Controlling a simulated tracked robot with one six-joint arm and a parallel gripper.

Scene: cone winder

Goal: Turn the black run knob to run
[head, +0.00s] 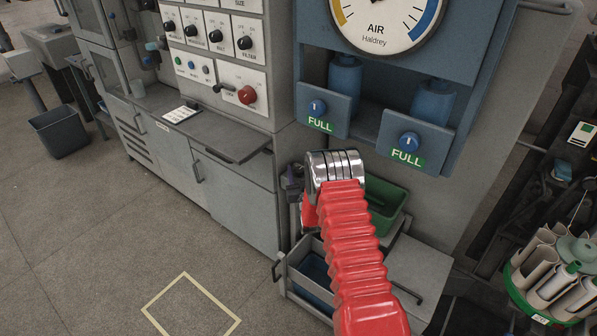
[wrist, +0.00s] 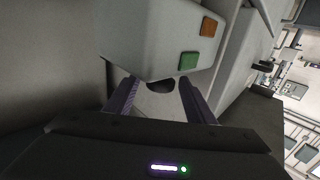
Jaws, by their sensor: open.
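In the wrist view a dark round knob-like thing (wrist: 160,85) shows between the two purple fingers of my gripper (wrist: 159,96), at the lower edge of a pale grey box (wrist: 155,40). The fingers are apart, one on each side of it; contact cannot be told. The box bears a green square (wrist: 188,62) and an orange square (wrist: 209,27). No run label is readable, so I cannot confirm that this is the run knob. In the head view my red arm hides most of the gripper.
In the head view a grey panel carries several black knobs (head: 245,42) and a red knob (head: 247,95). A blue AIR gauge unit (head: 460,60) hangs above my arm. A green bin (head: 386,200) stands beside it. The floor at lower left is clear.

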